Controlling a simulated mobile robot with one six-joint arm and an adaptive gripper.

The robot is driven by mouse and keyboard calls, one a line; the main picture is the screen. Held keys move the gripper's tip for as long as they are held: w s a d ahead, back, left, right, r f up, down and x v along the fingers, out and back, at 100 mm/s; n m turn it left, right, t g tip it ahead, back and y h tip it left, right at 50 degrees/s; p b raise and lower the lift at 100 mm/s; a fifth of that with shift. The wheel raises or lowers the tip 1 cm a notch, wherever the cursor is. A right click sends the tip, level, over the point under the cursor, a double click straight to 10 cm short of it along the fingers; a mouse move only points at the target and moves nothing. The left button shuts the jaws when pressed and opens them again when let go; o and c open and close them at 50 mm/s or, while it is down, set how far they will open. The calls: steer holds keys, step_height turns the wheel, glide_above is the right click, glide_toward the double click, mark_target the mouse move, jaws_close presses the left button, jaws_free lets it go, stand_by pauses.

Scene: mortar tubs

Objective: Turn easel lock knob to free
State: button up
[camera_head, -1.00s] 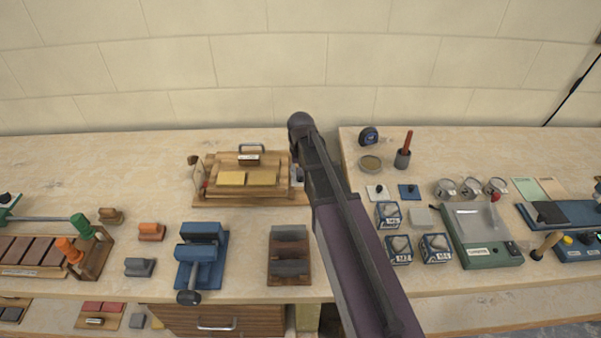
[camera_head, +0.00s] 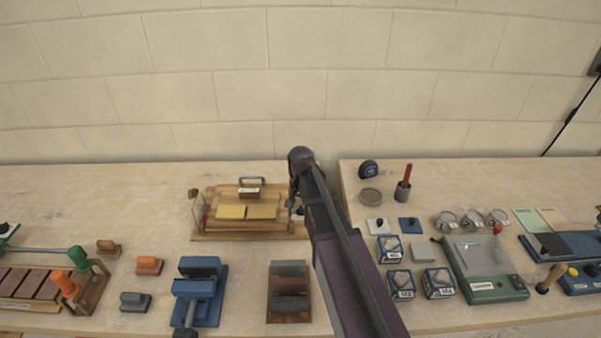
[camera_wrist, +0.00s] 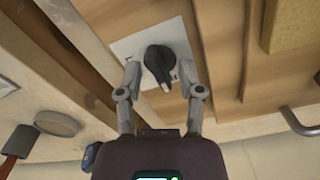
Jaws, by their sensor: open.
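The lock knob (camera_wrist: 160,62) is black with a pale pointer tip, on a white square plate (camera_wrist: 128,46). My gripper (camera_wrist: 160,76) is open, with one finger on each side of the knob's lower part. I cannot tell whether the fingers touch it.
A metal handle (camera_wrist: 297,121) stands out near the easel in the wrist view. A blue clamp-like tool (camera_head: 200,290) and a dark block rack (camera_head: 289,290) stand in front.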

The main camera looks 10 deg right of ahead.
mark_target(301, 207)
steer(key=m, duration=0.6)
steer(key=shift+m, duration=0.3)
steer(key=shift+r, duration=0.15)
step_height(301, 207, up, 14)
steer(key=p, duration=1.3)
steer(key=shift+f+p, duration=0.25)
steer(key=shift+p, duration=0.15)
steer(key=s+n, duration=1.2)
steer(key=s, duration=0.4)
steer(key=shift+n, duration=0.3)
